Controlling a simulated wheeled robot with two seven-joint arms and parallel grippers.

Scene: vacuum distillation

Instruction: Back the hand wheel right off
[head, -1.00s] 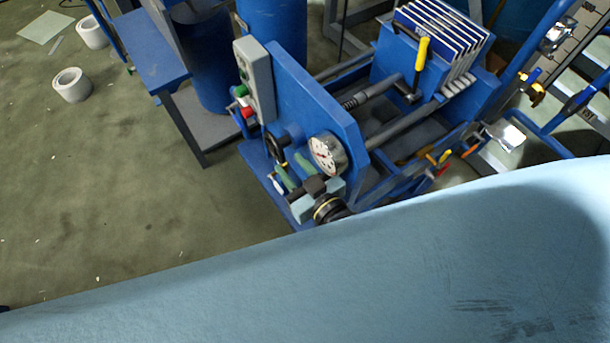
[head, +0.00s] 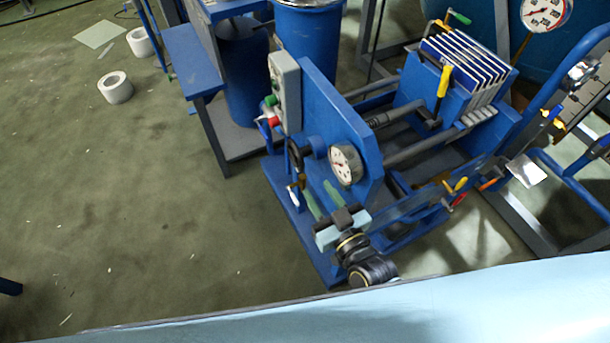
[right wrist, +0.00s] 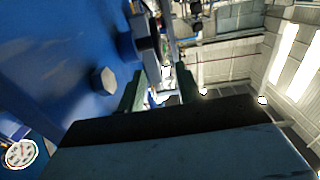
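The black hand wheel (head: 296,158) shows nearly edge-on in the head view, at the front of the blue press's end plate (head: 340,130), left of the round gauge (head: 347,165). My right gripper (head: 316,188) is just below and to the right of the wheel, with its two green fingers apart and nothing seen between them. In the right wrist view the fingers (right wrist: 158,88) are also apart, pointing up past the blue plate with its bolt head (right wrist: 103,80). A dark round part (right wrist: 145,42) lies beyond the left finger; I cannot tell if it is the wheel. My left gripper is out of view.
A grey control box (head: 285,92) with green and red knobs stands above the wheel. White filter plates (head: 470,65) and a yellow-handled lever (head: 443,82) sit further back. A blue frame (head: 570,150) stands at right. The green floor at left is mostly clear.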

